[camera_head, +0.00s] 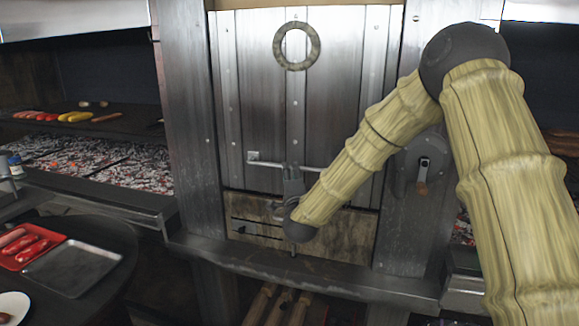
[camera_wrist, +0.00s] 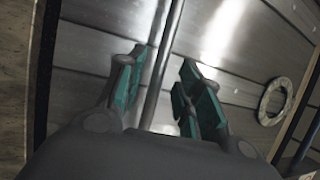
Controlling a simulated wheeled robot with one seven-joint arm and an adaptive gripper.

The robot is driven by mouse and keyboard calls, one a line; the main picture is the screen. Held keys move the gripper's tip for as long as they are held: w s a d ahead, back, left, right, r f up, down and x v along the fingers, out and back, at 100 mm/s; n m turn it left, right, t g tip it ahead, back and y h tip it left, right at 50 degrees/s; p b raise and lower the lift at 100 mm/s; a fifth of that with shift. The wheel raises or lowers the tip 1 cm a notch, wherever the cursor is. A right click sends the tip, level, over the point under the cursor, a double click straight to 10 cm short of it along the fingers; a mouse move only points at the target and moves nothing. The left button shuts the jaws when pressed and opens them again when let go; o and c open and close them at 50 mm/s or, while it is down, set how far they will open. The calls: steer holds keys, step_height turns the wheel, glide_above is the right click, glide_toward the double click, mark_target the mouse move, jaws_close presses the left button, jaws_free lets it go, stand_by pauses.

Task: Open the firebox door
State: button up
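The firebox door (camera_head: 262,85) is a tall panel of metal planks with rivets, and it looks closed in its frame. A thin horizontal bar handle (camera_head: 268,163) crosses its lower part. My gripper (camera_head: 292,172) is at the middle of this bar, which it partly hides. In the wrist view, my gripper (camera_wrist: 160,80) has its two teal-padded fingers apart, with the bar (camera_wrist: 167,50) running between them. A gap shows between the bar and each finger, so I do not see it clamped.
A ring (camera_head: 297,46) is on the upper door. A crank with a wooden knob (camera_head: 422,188) is on the right post. Glowing coals (camera_head: 95,165) and a shelf of food lie left. A metal tray (camera_head: 72,268) and red tray (camera_head: 28,252) rest front left.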

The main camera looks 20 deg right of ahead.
steer(key=shift+x, duration=2)
jaws_close()
